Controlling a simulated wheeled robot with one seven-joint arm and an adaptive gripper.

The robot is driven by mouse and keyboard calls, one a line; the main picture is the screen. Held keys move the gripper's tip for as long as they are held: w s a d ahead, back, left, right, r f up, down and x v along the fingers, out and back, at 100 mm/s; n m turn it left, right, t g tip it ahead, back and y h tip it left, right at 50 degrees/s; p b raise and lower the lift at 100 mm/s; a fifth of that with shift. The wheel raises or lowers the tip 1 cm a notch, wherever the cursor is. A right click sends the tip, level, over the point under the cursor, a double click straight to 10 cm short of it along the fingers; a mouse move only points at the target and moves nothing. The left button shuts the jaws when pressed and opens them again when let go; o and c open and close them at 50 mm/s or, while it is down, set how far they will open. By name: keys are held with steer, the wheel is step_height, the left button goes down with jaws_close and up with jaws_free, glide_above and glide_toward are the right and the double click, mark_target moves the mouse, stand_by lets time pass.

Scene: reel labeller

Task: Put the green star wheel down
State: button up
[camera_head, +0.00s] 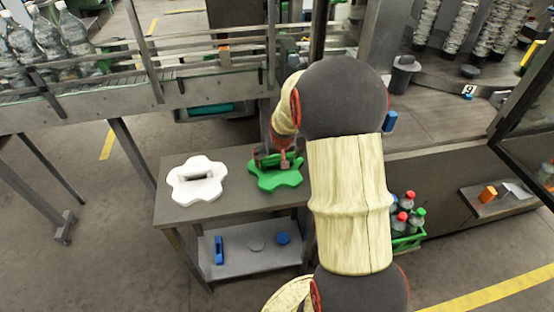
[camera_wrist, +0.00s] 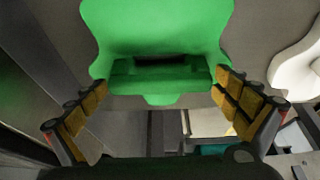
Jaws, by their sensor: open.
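The green star wheel (camera_head: 275,174) lies flat on the right part of a small grey table, beside the white star wheel. My gripper (camera_head: 278,158) is over the green star wheel, at its raised handle block. In the wrist view the green star wheel (camera_wrist: 158,32) fills the top middle, with a dark slot behind its block. My gripper (camera_wrist: 160,90) is open there, with one padded finger on each side of the block. A small gap shows between the fingers and the block. My arm hides part of the table's right side in the head view.
A white star wheel (camera_head: 197,180) lies on the left of the grey table (camera_head: 228,207). The lower shelf (camera_head: 240,262) holds a blue tool and two discs. A conveyor (camera_head: 200,85) with bottles runs behind. A green crate (camera_head: 408,240) of bottles stands at the right.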

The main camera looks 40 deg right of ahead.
steer(key=p+v, duration=0.2)
steer(key=v, duration=0.9)
steer(key=s+a+r+n+t, duration=0.1)
steer(key=s+a+r+n, duration=0.1)
steer(key=a+r, duration=0.5)
steer(key=s+a+r+n, duration=0.1)
steer(key=s+a+r, duration=0.1)
steer(key=a+r, duration=0.5)
steer(key=s+a+r+n+y, duration=0.2)
steer(key=s+a+n, duration=0.1)
steer(key=s+a, duration=1)
steer(key=shift+s+a+t, duration=0.2)
steer(key=shift+a+t, duration=0.2)
steer(key=shift+a, duration=0.5)
